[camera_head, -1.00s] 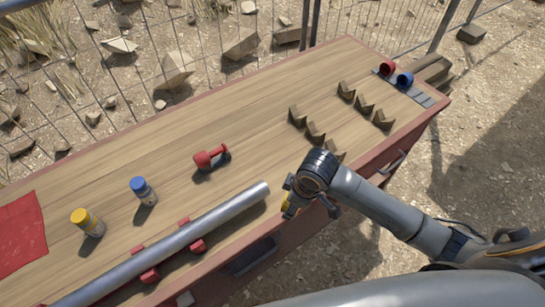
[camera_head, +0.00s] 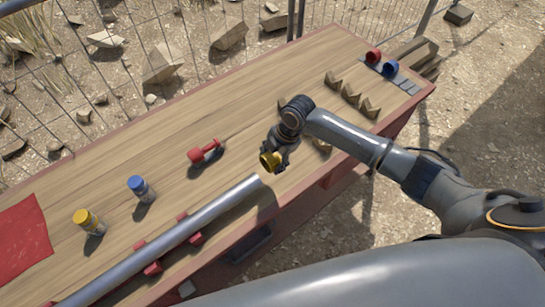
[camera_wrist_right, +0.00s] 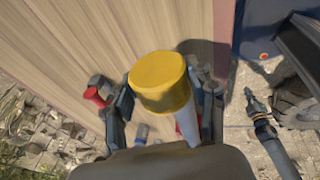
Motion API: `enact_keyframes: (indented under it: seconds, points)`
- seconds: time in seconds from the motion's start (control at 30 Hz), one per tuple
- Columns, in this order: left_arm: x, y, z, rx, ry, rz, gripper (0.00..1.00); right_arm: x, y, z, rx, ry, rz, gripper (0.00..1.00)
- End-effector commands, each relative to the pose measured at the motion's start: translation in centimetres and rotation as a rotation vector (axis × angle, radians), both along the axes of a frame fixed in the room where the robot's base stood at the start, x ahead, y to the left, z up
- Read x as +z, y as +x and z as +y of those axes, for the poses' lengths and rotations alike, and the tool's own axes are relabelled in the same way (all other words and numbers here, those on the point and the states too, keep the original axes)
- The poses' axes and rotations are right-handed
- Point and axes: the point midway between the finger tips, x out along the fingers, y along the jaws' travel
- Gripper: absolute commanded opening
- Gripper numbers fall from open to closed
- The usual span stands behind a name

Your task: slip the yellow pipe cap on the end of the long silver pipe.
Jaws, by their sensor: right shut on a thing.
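The yellow pipe cap (camera_head: 266,162) is held by my right gripper (camera_head: 271,160), which is shut on it. The right wrist view shows the cap (camera_wrist_right: 160,80) between the two fingers. The long silver pipe (camera_head: 190,230) lies slanting across the near side of the table on red supports. Its right end is close to the cap in the head view. In the right wrist view part of the pipe (camera_wrist_right: 188,125) shows behind the cap. The cap looks apart from the pipe end, but the exact gap is hard to tell. My left gripper is not in view.
Notched wooden blocks (camera_head: 351,93) and red and blue rings (camera_head: 381,62) stand at the far right.

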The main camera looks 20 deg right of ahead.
Motion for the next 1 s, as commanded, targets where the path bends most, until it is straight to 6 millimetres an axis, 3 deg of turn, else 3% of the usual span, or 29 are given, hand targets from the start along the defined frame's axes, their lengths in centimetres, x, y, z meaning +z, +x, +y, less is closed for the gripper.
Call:
enact_keyframes:
  seconds: [0.37,0.6,1.0]
  points:
    - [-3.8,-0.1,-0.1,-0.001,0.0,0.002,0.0,-4.2,-0.2,0.6,0.0,0.0,0.0,0.36]
    - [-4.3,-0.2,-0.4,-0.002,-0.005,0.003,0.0,-5.4,-0.5,1.2,-0.001,0.0,0.001,0.36]
    - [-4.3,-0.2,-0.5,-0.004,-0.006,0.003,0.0,-5.5,-0.5,1.3,-0.001,0.0,0.0,0.36]
